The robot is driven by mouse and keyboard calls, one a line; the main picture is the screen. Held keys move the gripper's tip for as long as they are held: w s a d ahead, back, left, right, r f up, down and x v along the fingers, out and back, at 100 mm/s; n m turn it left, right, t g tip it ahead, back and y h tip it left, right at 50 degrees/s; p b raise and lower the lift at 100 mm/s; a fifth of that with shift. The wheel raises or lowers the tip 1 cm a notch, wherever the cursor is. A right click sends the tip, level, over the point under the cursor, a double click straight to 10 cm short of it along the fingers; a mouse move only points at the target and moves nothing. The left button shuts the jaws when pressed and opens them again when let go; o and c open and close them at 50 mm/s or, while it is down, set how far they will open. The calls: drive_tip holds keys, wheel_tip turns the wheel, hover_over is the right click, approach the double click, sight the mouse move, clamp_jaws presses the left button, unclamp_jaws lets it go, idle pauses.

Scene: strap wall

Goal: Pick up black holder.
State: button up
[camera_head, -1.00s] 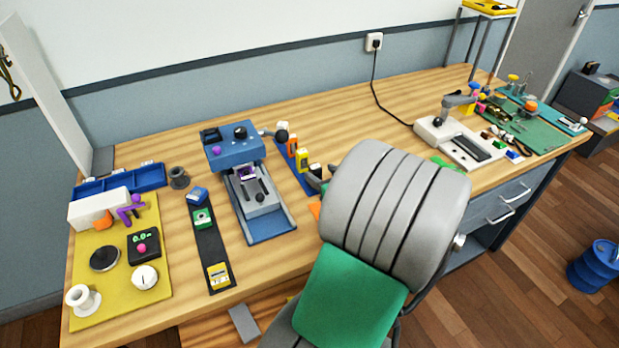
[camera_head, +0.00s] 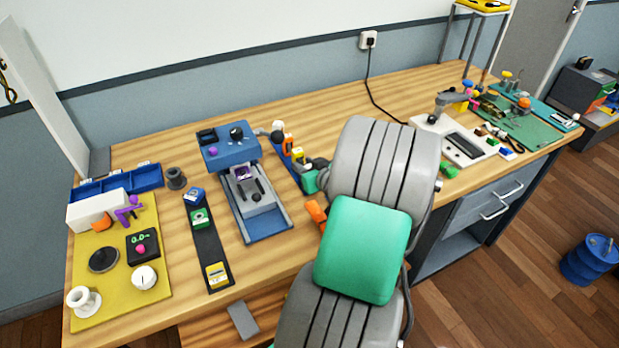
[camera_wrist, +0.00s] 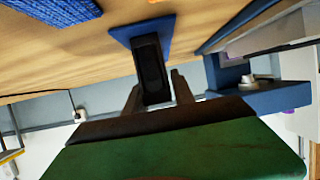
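A black upright block (camera_wrist: 152,65), which looks like the black holder, stands on a blue base (camera_wrist: 122,33) in the wrist view. My gripper (camera_wrist: 157,90) has its two fingers apart, one on each side of the block's near end. I cannot tell whether either finger touches it. In the head view my grey and green arm reaches over the bench, and the gripper end is mostly hidden behind it. The blue strip with several coloured tools (camera_head: 298,165) lies beside the arm there; the black block is not clear in that view.
A blue machine (camera_head: 229,145) stands left of my arm. An orange piece (camera_head: 315,212) lies close to the arm. A grey-white device (camera_head: 455,140) stands to the right. A yellow mat (camera_head: 118,275) with several items is at far left. Bare wood lies along the back.

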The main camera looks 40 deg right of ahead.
clamp_jaws()
drive_tip(key=shift+r, duration=0.15)
